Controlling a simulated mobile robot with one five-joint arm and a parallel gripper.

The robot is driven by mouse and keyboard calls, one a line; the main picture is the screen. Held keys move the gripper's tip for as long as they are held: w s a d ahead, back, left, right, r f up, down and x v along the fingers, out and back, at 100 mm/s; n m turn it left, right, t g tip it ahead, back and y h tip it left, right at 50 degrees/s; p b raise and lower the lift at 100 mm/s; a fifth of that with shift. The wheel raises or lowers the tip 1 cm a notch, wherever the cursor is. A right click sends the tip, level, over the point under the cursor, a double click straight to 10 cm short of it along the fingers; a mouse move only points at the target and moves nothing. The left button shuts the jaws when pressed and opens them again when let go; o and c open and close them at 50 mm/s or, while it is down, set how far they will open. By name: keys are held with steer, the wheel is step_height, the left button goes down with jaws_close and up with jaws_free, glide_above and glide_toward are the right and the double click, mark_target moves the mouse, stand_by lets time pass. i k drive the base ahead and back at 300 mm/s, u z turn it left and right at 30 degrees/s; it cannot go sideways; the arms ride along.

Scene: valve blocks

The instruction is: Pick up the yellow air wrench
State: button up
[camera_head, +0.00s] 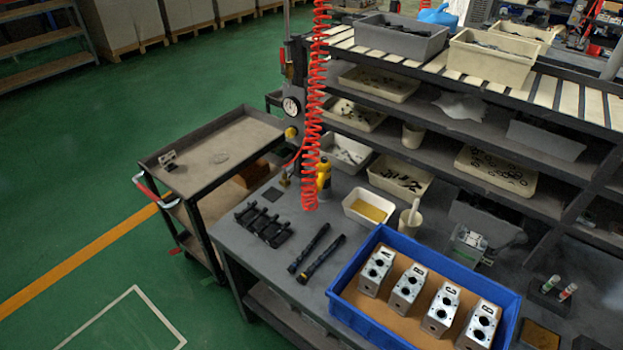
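The yellow air wrench (324,174) is at the back left of the grey workbench (262,262). A red coiled hose (316,100) hangs from above and partly covers the wrench's left side. The wrench looks upright, but its lower part is hard to make out. My gripper is not in this view.
A blue crate (343,315) with several metal valve blocks (408,290) stands at the bench front. Two black bars (320,257) and a black rack (262,225) lie left of it. Bins fill the shelves behind. A grey cart (215,150) stands left; green floor is free farther left.

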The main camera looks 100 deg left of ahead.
mark_target(324, 181)
steer(key=u, duration=4.15)
steer(key=k, duration=1.25)
steer(key=z, duration=0.8)
steer(key=i, duration=1.05)
steer(key=u, duration=0.65)
steer(key=i, duration=1)
steer(key=u, duration=0.7)
